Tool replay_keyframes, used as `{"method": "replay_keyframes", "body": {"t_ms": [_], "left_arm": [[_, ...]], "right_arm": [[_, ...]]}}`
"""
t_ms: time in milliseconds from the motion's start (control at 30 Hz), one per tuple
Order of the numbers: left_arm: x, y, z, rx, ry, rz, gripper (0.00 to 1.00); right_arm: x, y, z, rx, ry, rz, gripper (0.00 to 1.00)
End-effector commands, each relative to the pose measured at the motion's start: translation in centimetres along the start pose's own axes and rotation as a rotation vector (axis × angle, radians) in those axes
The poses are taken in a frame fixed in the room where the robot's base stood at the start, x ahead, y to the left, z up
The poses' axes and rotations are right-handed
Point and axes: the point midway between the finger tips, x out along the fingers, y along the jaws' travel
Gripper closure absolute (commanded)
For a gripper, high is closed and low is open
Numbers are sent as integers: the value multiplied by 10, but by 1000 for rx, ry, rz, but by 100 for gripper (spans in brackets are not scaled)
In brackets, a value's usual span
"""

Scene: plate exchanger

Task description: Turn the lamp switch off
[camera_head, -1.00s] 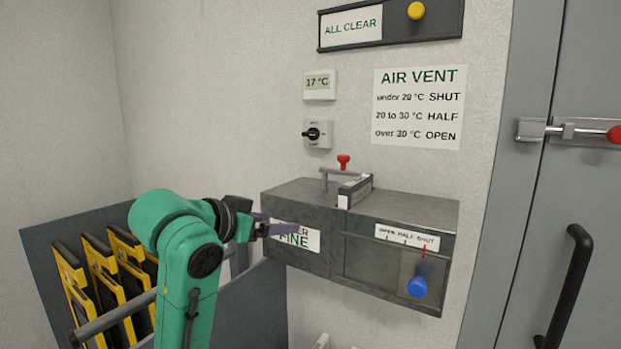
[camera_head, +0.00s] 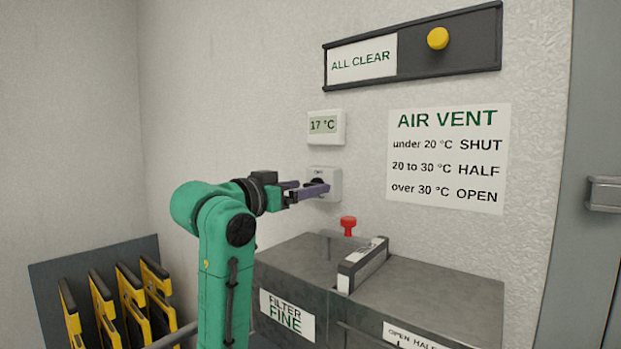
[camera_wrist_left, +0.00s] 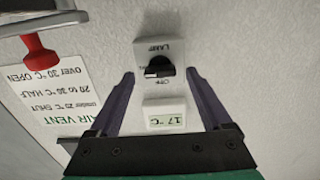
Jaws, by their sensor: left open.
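The lamp switch (camera_head: 333,178) is a white wall plate with a black knob, below the thermostat; my fingers partly cover it in the head view. In the left wrist view the lamp switch (camera_wrist_left: 157,50) is upside down, with LAMP and OFF lettering, and its black knob (camera_wrist_left: 159,67) lies roughly sideways. My left gripper (camera_head: 312,187) is open and empty in front of the switch. In the wrist view the fingertips of the left gripper (camera_wrist_left: 159,74) stand on either side of the knob; whether they touch it I cannot tell. My right gripper is not in view.
The thermostat (camera_head: 325,127) reads 17 °C. An AIR VENT sign (camera_head: 448,158) hangs to the right. Below is a grey metal box (camera_head: 440,285) with a red knob (camera_head: 348,225) on top. A rack with yellow-black panels (camera_head: 130,300) stands lower left.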

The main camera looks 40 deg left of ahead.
Motion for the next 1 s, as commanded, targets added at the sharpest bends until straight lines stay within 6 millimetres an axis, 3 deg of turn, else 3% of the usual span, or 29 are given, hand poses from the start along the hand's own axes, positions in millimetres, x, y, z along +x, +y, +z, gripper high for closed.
{"method": "replay_keyframes", "body": {"t_ms": [133, 400, 467, 633, 1000], "left_arm": [[20, 0, -2, -1, 0, 0, 18], [23, 0, 0, 0, 1, 0, 18], [23, 0, 0, 0, 1, 0, 37], [23, 0, 0, 0, 2, 0, 100], [23, 0, -1, -48, 2, 0, 100]], "right_arm": [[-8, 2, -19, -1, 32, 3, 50], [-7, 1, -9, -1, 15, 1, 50], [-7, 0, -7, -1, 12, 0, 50], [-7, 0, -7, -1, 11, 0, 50], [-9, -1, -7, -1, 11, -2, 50]]}}
